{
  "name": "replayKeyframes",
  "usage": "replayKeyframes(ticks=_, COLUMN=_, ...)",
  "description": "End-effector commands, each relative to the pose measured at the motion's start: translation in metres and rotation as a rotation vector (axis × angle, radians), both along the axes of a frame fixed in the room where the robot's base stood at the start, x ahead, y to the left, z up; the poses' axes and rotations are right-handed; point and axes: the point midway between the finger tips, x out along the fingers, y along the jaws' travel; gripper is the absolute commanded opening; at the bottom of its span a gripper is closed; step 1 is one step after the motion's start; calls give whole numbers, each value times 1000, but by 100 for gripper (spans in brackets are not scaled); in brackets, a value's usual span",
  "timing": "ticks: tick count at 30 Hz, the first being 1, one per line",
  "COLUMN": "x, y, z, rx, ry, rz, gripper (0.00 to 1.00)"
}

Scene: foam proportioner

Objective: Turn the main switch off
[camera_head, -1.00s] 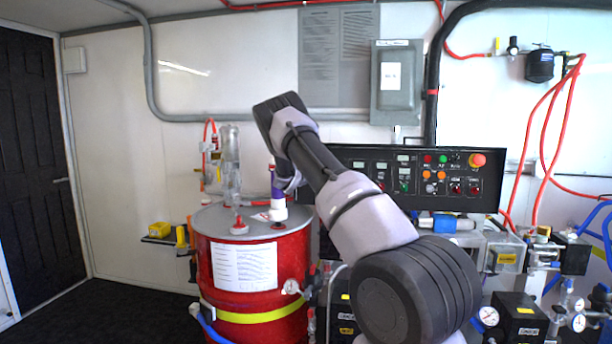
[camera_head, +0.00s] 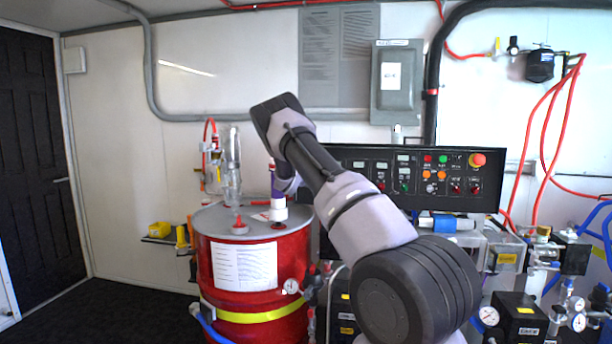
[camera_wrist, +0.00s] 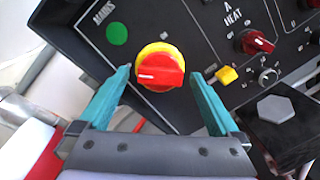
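The main switch (camera_wrist: 160,67) is a red rotary knob on a yellow round base, beside the word "MAINS" on the black control panel (camera_wrist: 190,30). In the wrist view its red bar lies nearly level, with a white mark toward the left. My gripper (camera_wrist: 160,74) is open, with one teal finger to the left of the switch and one to the right. Gaps show between the fingers and the knob, and nothing is held. In the head view my arm hides the gripper and the switch; the panel (camera_head: 330,152) shows behind the arm.
A green light (camera_wrist: 117,33) sits left of the switch. A red drum (camera_head: 250,324) stands left of my arm.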

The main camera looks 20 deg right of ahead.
Motion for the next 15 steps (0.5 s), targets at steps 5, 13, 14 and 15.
replayKeyframes(ticks=5, x=0, y=-1, z=1, rx=0, ry=-2, rz=-1, gripper=98)
replayKeyframes(ticks=13, x=-15, y=12, z=4, rx=1, ry=-2, rz=-2, gripper=98)
replayKeyframes(ticks=14, x=-19, y=16, z=4, rx=1, ry=-2, rz=0, gripper=98)
replayKeyframes(ticks=15, x=-26, y=21, z=5, rx=2, ry=-2, rz=-1, gripper=98)
